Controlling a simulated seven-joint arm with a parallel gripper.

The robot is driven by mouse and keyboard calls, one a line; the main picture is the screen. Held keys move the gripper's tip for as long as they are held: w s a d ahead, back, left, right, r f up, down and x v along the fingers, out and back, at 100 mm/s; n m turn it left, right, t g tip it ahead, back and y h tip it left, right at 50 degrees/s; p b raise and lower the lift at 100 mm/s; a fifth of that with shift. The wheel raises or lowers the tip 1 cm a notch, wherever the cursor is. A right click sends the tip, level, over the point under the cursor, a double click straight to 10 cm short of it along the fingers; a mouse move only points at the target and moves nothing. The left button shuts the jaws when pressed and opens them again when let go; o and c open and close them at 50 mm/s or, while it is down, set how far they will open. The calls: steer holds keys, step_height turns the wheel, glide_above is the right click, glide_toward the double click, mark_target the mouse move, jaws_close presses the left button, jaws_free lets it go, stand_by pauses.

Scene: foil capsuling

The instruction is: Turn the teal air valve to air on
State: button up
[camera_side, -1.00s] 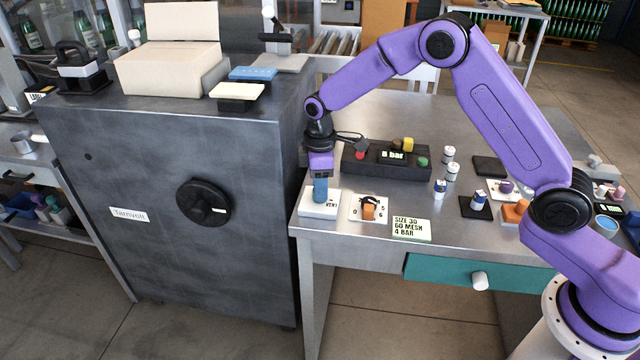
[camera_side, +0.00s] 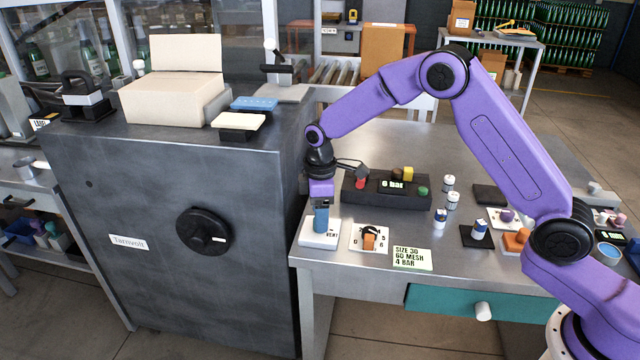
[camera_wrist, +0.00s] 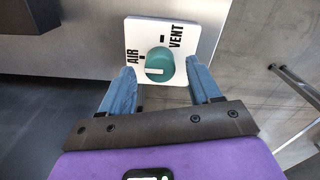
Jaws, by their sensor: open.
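The teal air valve knob (camera_wrist: 160,62) sits on a white plate (camera_wrist: 192,72) marked AIR and VENT. Its white line points left, toward the AIR side. In the wrist view my gripper (camera_wrist: 160,68) is open, with one blue finger on each side of the knob and a visible gap to it. In the side view my gripper (camera_side: 321,224) points straight down over the white plate (camera_side: 313,240), at the table's left front corner. There the fingers hide the knob.
An orange knob (camera_side: 369,241) on a numbered plate stands just right of the valve. Behind is a dark box (camera_side: 410,198) with colored buttons and a bar display that seems to read 6. A grey cabinet (camera_side: 140,200) rises close on the left. A label card (camera_side: 412,258) lies in front.

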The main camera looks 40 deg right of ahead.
step_height(320, 180, up, 17)
stand_by(0.4)
steer(key=shift+f, duration=0.1)
steer(key=s+d+f, duration=0.1)
steer(key=s+d, duration=0.2)
steer(key=s, duration=0.9)
steer(key=s+d+f, duration=0.2)
steer(key=s+d, duration=0.1)
steer(key=s, duration=1)
steer(key=s+d+f, duration=0.2)
steer(key=s+d, duration=0.1)
steer(key=s, duration=1)
steer(key=shift+d, duration=0.3)
